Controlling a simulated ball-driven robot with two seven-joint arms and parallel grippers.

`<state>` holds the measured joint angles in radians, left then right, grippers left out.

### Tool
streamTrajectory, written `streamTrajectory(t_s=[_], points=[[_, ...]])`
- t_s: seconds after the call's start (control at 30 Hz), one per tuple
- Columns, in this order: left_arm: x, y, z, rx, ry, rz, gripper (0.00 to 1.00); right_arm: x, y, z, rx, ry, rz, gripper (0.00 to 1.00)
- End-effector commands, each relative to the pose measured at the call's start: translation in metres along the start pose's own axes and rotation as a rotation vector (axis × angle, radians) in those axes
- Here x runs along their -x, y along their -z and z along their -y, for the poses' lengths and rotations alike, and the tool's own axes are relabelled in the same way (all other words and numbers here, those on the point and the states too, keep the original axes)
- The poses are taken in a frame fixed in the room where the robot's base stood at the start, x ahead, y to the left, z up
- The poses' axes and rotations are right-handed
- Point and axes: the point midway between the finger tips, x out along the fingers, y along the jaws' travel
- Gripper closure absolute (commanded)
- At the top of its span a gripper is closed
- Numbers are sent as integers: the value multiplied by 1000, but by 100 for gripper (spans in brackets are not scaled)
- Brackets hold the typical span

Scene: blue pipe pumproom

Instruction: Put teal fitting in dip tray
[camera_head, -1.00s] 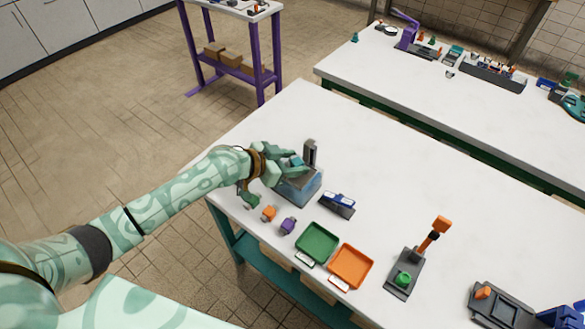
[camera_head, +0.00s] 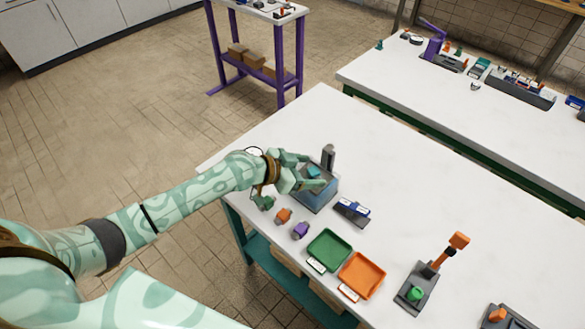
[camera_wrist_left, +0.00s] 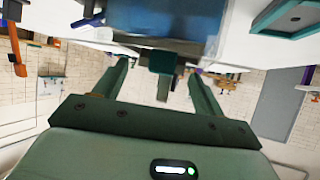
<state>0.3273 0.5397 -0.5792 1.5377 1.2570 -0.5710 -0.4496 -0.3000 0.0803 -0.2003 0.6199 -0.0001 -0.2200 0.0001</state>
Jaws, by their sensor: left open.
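The dip tray (camera_head: 316,203) is a blue-grey, box-like container near the table's left corner, with a dark upright post at its back. The small teal fitting (camera_head: 314,172) shows at the tray's opening, between my left fingertips. My left gripper (camera_head: 317,173) is open over the tray, its fingers spread to either side of the fitting. In the left wrist view the dark teal fitting (camera_wrist_left: 162,61) shows beyond the fingers, against the blue tray wall (camera_wrist_left: 170,20). I cannot tell whether the fitting touches the tray floor. My right gripper is not in view.
A green fitting (camera_head: 263,203), an orange fitting (camera_head: 284,215) and a purple fitting (camera_head: 300,230) lie near the front edge. A dark block with blue parts (camera_head: 352,211), a green tray (camera_head: 329,250) and an orange tray (camera_head: 361,275) are to the right. The table behind is clear.

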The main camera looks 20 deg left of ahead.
Motion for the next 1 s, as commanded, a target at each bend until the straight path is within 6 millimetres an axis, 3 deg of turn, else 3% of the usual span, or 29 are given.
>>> streamTrajectory(t_s=[0.3,0.5,1.0], points=[[74,0,0,-3,1,4,30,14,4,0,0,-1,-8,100],[105,-1,0,0,0,3,30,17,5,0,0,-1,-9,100],[113,0,0,1,-1,1,30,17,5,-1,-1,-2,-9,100]])
